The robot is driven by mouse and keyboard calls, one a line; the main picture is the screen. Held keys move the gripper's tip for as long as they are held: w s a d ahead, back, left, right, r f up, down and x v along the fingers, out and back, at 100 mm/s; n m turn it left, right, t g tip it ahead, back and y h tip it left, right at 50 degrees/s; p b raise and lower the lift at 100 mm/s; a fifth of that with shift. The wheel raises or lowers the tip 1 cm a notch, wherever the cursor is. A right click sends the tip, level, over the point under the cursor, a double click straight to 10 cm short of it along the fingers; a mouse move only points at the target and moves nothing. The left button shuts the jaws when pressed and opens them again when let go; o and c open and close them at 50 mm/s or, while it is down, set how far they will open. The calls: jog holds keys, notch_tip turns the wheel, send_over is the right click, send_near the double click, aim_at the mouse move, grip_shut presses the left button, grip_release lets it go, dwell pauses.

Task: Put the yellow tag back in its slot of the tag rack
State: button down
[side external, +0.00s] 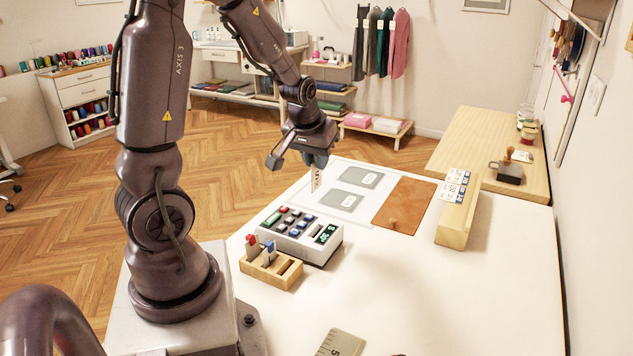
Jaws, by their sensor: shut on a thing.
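My gripper (316,164) is shut on a pale, upright tag (316,181) with dark print, held above the far left part of the white table. The tag is small and seen at a slant; I cannot make out a clear yellow on it. A long wooden rack (455,231) stands at the right of the table, with several white printed tags (456,187) at its far end. A smaller wooden block (263,273) at the near left holds a red piece (252,245) and a blue piece (270,251). My gripper is apart from both.
A pale board with two grey patches (346,200) and a brown mat (403,206) lie beyond. A ruler (342,343) lies at the front. The table's right front (480,300) is clear.

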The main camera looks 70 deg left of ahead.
jog(key=s+d+f+m+g+h, duration=0.1)
jog(key=s+d+m+g+h, duration=0.3)
jog(key=m, duration=1.4)
jog(key=s+d+m+g+h, duration=0.2)
jog(key=s+d+m, duration=0.25)
jog(key=m, duration=1.35)
notch_tip(320, 180, down, 12)
jog(key=a, duration=0.1)
jog(key=shift+s+r, duration=0.2)
jog(key=shift+s, duration=0.05)
jog(key=shift+f, duration=0.2)
jog(key=shift+f, duration=1.4)
jog(key=c, duration=1)
grip_release()
jog(key=shift+c, duration=0.2)
